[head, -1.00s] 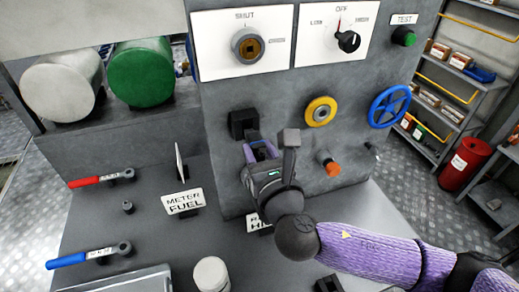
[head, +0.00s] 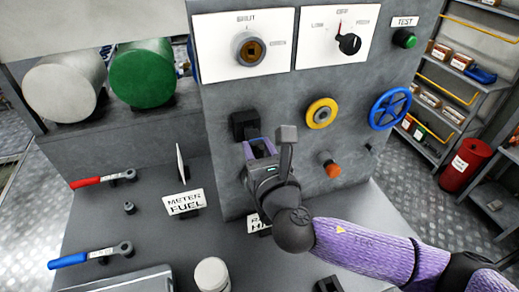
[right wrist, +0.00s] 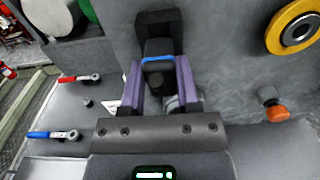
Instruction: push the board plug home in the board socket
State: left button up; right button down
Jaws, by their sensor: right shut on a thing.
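The board socket (head: 244,122) is a black block on the grey panel; it also shows in the right wrist view (right wrist: 158,22). My right gripper (head: 262,148) is in front of it, with its purple fingers on either side of the dark board plug (right wrist: 158,50). In the right wrist view the plug, with a blue band, lies between the fingertips and in line with the socket. I cannot tell how deep it sits. In the head view the gripper mostly hides the plug. My left gripper is not in view.
A yellow ring (head: 321,113), an orange knob (head: 331,168) and a blue handwheel (head: 390,107) are on the panel to the right. Red (head: 95,181) and blue (head: 80,259) handled levers and a METER FUEL sign (head: 184,202) are on the bench at left.

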jog(key=shift+x, duration=0.9)
jog(key=shift+c, duration=1.3)
grip_release()
jog(key=shift+s, duration=0.1)
